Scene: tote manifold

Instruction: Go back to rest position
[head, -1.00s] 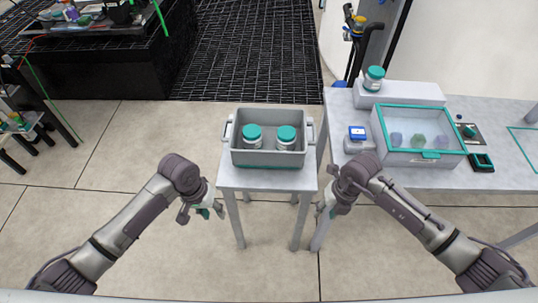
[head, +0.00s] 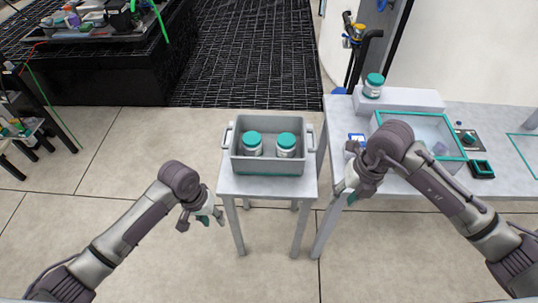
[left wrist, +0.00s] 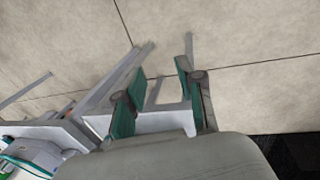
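My left gripper (head: 203,221) hangs over the floor, left of and apart from the small table (head: 268,188). The left wrist view shows its two green-padded fingers (left wrist: 155,92) spread, with nothing between them. My right gripper (head: 345,190) is at the gap between the small table and the right table, low in front of the right table's edge. Its fingertips are too small and partly hidden, so I cannot tell its opening. No held object shows there.
A grey tote (head: 268,160) with two teal-lidded jars stands on the small table. The right table (head: 500,190) holds a teal-rimmed bin (head: 458,146), partly hidden by my right arm, and a teal-lidded jar (head: 373,86) on a white box.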

